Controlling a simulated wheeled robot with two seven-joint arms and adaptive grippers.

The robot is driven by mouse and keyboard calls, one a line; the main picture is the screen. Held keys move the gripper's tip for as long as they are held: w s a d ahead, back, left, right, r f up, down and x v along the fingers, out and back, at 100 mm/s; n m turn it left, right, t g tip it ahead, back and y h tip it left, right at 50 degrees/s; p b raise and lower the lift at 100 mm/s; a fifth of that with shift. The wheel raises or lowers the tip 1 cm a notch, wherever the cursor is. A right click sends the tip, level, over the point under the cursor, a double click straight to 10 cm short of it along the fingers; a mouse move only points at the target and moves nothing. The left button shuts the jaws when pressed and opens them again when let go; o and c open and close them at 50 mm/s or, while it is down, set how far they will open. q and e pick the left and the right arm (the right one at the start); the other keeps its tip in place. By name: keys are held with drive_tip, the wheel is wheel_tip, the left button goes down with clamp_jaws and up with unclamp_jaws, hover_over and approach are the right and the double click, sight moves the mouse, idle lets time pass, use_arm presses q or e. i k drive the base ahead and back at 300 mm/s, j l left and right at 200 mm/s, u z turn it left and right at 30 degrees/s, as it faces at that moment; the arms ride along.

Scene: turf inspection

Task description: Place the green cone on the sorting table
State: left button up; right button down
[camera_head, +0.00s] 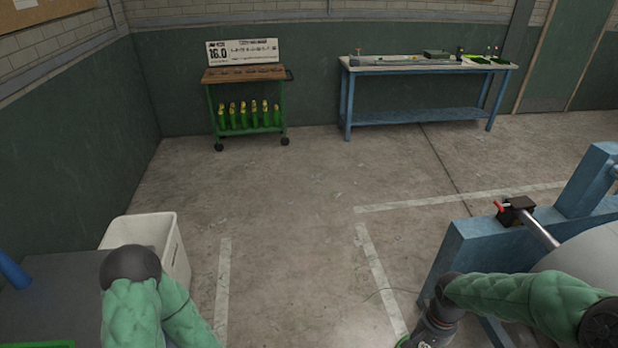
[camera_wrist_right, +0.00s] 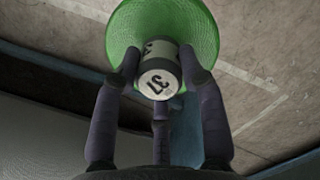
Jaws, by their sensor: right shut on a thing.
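The green cone (camera_wrist_right: 163,20) shows in the right wrist view, its pale end piece with dark printed characters (camera_wrist_right: 159,78) facing the camera. My right gripper (camera_wrist_right: 160,68) is shut on this end piece, with dark fingers around it. In the head view my right arm reaches the bottom edge, and the cone cannot be made out there. My left gripper is out of view; only its arm shows at lower left. Which surface is the sorting table is not certain: a blue-framed table (camera_head: 430,66) with small items stands at the back wall, and a grey-topped surface (camera_head: 50,290) is at lower left.
A green cart (camera_head: 245,76) with a wooden top and several green-and-yellow things stands at the back. A white bin (camera_head: 176,262) is at lower left. A blue frame (camera_head: 490,245) with a roller (camera_head: 590,262) stands at right. The middle floor is clear.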

sight(88, 300)
drive_tip(key=i, duration=2.3)
drive_tip(key=i+u, duration=0.15)
drive_tip(key=u, duration=0.3)
drive_tip(key=i+l+u, duration=0.1)
drive_tip(key=u, duration=2.95)
drive_tip(key=l, duration=0.1)
